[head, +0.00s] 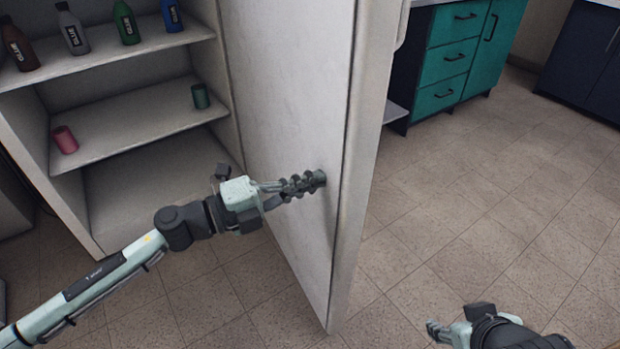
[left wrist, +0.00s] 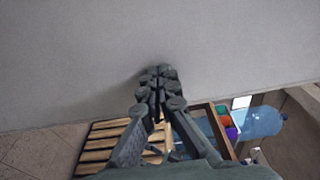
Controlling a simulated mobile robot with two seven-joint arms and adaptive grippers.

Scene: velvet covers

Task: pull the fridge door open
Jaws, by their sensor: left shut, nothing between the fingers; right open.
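The fridge door (head: 290,100) stands wide open in the head view, with its inner face toward me. The fridge (head: 60,195) is open at the left and its shelves show. My left gripper (head: 320,178) is shut and empty, with its fingertips at the door's inner face. In the left wrist view the shut fingers (left wrist: 160,75) point at the pale door panel (left wrist: 110,50), touching it or very close to it. My right gripper (head: 432,330) is low at the right, open and apart from the door.
Bottles (head: 125,22) stand on the fridge's upper shelf. A pink can (head: 65,140) and a green can (head: 200,96) stand on the shelf below. Teal drawers (head: 452,62) stand behind the door. The tiled floor (head: 480,200) at the right is clear.

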